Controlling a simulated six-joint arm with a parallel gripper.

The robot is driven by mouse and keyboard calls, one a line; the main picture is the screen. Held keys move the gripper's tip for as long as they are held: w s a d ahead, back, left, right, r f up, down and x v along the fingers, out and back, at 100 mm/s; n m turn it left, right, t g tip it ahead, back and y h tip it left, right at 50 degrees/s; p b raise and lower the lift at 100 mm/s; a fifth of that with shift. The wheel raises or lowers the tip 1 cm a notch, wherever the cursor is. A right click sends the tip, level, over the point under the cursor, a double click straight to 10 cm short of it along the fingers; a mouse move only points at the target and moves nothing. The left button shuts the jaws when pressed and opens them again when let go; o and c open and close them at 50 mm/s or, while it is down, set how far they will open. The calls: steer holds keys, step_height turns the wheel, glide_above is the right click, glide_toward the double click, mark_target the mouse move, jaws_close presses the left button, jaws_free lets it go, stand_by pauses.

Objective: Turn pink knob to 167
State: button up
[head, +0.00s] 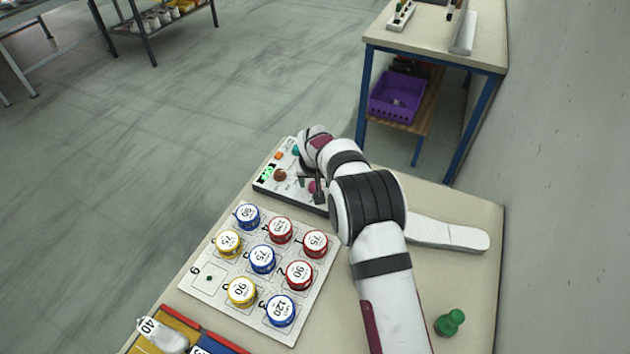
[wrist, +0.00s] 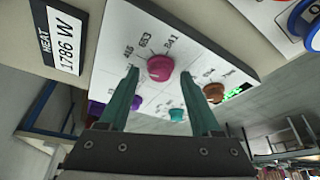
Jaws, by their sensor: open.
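The pink knob (wrist: 160,68) sits on the white control panel (wrist: 115,55) in the wrist view, with printed numbers around it. My gripper (wrist: 159,76) is open, its two teal fingers apart, one tip on each side of the knob in the picture. I cannot tell whether either finger touches it. In the head view the pink knob (head: 313,187) is partly hidden by my gripper and arm, near the right end of the panel (head: 300,198). A small green display (head: 267,173) is at the panel's left; its digits are too small to read.
The panel also carries a brown-orange knob (wrist: 176,115) and a purple knob (wrist: 95,108). A white board (head: 205,285) with several numbered round tins lies in front. A white insole shape (head: 450,235) and a green piece (head: 450,322) lie to the right.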

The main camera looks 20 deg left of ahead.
steer(key=shift+f, duration=0.1)
jaws_close()
stand_by(0.3)
steer(key=shift+n, duration=0.3)
steer(key=n, duration=0.2)
steer(key=n+g+y, duration=0.1)
steer(key=n, duration=0.2)
steer(key=shift+w+d+n+g+y, duration=0.25)
steer(key=shift+w+n+g+y, duration=0.05)
steer(key=shift+n+y, duration=0.1)
steer(key=n, duration=0.2)
steer(key=n+g, duration=0.1)
steer(key=n, duration=0.1)
steer(key=n+g, duration=0.1)
steer(key=n, duration=0.1)
steer(key=shift+w+y, duration=0.25)
steer(key=shift+y, duration=0.05)
steer(key=shift+n+g, duration=0.3)
jaws_free()
